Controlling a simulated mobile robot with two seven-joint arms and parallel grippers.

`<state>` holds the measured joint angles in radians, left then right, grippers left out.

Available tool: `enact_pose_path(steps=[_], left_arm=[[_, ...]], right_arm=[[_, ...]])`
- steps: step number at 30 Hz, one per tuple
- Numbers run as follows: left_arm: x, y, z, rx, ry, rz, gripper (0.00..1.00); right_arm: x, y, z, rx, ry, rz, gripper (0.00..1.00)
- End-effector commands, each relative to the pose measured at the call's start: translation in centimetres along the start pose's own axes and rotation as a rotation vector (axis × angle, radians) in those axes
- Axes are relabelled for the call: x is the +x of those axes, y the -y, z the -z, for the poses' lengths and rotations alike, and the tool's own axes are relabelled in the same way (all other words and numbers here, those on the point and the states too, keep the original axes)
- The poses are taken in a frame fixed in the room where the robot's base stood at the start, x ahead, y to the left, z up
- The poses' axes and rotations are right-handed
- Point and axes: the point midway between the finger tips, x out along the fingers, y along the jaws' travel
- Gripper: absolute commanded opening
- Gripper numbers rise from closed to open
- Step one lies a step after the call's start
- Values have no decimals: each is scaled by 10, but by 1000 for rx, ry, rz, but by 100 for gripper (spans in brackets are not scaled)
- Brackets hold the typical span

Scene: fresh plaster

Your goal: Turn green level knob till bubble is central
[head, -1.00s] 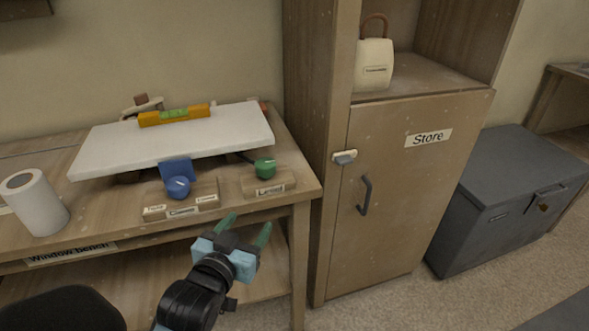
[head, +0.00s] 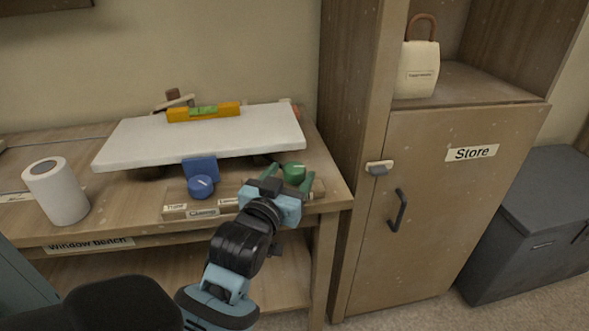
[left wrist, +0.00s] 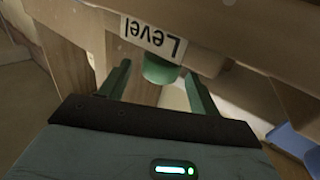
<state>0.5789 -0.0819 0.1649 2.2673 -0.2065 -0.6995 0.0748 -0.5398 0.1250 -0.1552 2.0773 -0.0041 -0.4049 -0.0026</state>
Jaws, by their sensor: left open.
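The green level knob (head: 294,172) sits on its block at the bench's right front corner. It also shows in the left wrist view (left wrist: 160,70), below the upside-down "Level" label (left wrist: 153,36). My left gripper (head: 291,180) is open at the knob, its green fingers on either side of it in the head view. In the wrist view the knob lies between and just beyond the fingertips (left wrist: 154,78); I cannot tell whether they touch it. The yellow spirit level (head: 179,115) lies on the white board (head: 130,140). Its green vial (head: 204,110) shows, but the bubble is too small to read.
The blue clamp knob (head: 201,187) and its labelled block (head: 176,212) are just left of my gripper. A white roll (head: 57,190) stands at the bench's left. The Store cupboard (head: 440,220) rises close on the right.

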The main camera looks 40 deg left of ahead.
Motion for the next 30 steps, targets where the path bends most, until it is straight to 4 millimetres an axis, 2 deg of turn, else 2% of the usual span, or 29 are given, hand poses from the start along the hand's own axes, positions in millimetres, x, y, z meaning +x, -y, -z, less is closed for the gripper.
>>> enact_pose_path(steps=[6,17,27,30], left_arm=[[24,0,0,1,-1,0,63],[29,0,0,0,0,0,63],[28,0,0,0,0,0,20],[28,0,0,1,0,-5,20]], right_arm=[[0,2,-2,8,4,-1,36],[2,2,0,14,-2,-2,36],[4,1,5,8,-11,-2,36],[3,0,6,3,-12,-2,36]])
